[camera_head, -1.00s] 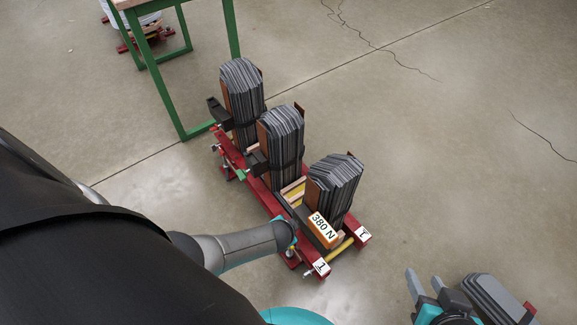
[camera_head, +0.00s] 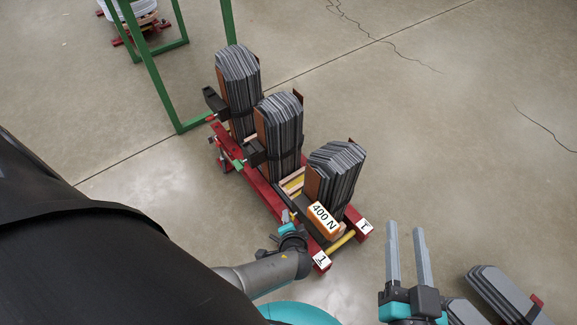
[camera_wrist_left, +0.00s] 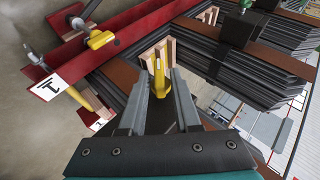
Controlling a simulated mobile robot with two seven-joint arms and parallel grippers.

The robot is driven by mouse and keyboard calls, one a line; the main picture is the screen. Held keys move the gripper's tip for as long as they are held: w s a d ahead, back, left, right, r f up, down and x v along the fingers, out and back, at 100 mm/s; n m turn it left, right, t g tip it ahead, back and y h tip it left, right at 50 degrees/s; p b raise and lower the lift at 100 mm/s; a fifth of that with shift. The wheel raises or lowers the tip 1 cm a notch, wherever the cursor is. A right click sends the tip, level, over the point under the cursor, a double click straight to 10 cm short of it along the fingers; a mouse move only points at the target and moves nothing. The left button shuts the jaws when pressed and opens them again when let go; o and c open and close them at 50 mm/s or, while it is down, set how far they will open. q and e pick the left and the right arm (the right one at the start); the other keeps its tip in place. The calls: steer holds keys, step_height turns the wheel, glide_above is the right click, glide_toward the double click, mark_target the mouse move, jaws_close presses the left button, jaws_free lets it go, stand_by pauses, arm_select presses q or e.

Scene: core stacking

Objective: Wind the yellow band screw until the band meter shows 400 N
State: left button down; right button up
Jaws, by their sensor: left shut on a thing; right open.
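The band meter (camera_head: 323,216) is an orange box beside the nearest core stack and reads 400 N. My left gripper (camera_head: 288,216) is low at the left side of the red frame, next to the meter. In the left wrist view the yellow band screw (camera_wrist_left: 159,76) stands between the two fingers of my left gripper (camera_wrist_left: 160,98), which is shut on it. The screw itself is hidden in the head view. My right gripper (camera_head: 406,224) is open and empty over the floor, to the right of the frame.
Several dark laminated core stacks, including the nearest one (camera_head: 338,172), stand on the red frame (camera_head: 262,188). Another dark laminated piece (camera_head: 500,292) is at lower right. A green-legged table (camera_head: 158,70) stands behind.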

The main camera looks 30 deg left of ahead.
arm_select(q)
steer(key=shift+s+f+t+y, duration=0.15)
steer(key=shift+t+y, duration=0.25)
steer(key=shift+y, duration=0.4)
arm_select(e)
steer(key=shift+s+a+r+t, duration=0.1)
steer(key=shift+s+r+t, duration=0.1)
steer(key=shift+t, duration=0.1)
arm_select(q)
steer(key=c, duration=0.9)
jaws_free()
